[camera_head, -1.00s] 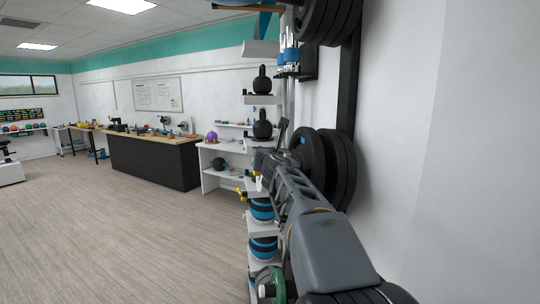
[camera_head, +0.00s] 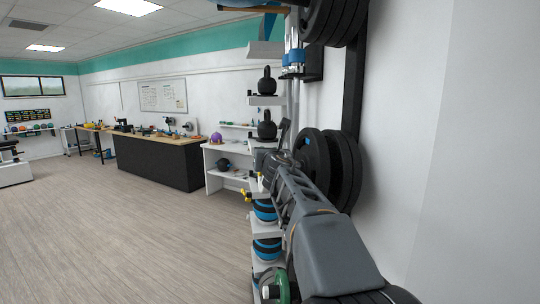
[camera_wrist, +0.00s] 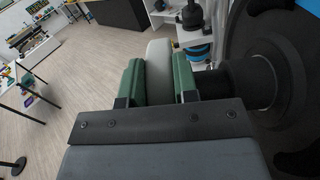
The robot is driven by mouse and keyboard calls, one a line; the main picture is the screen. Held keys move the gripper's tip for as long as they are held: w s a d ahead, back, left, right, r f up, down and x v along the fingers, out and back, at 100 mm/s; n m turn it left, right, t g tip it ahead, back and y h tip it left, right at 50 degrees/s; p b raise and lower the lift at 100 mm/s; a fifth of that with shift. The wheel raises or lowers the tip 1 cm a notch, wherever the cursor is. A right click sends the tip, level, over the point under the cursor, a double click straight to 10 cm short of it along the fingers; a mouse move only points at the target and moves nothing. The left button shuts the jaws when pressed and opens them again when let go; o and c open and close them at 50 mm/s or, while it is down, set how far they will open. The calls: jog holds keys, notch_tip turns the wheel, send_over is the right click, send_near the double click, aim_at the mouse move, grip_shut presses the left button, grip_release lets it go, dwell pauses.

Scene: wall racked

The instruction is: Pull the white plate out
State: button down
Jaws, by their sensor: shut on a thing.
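The white plate (camera_wrist: 158,83) shows edge-on in the wrist view as a pale, rounded slab. My gripper (camera_wrist: 158,62) is shut on it, with one green finger on each side. The plate's lower part is hidden behind the gripper's body. Right of the fingers, a dark peg or hub (camera_wrist: 245,84) sticks out from large black plates (camera_wrist: 290,55); I cannot tell whether the white plate still touches it. In the head view my arm reaches forward beside black plates (camera_head: 312,152) on the rack, and the fingers are hard to make out.
Shelves with black kettlebells (camera_head: 267,128) and blue-banded balls (camera_head: 265,248) stand left of my arm. A green plate (camera_head: 283,287) is low in front. The wall (camera_head: 460,150) is close on the right. Open floor (camera_head: 130,230) lies to the left.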

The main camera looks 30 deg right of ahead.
jog(key=shift+w+a+r, duration=0.1)
jog(key=shift+w+a, duration=0.15)
jog(key=shift+a, duration=0.4)
jog(key=shift+w+a+r, duration=0.1)
jog(key=shift+w+a, duration=0.15)
jog(key=shift+a, duration=0.35)
dwell(0.5)
jog(key=shift+w+a+r+b, duration=0.1)
jog(key=shift+w+a+b, duration=0.25)
jog(key=shift+a, duration=0.5)
notch_tip(320, 180, up, 7)
jog(key=p, duration=0.7)
dwell(0.4)
dwell(0.4)
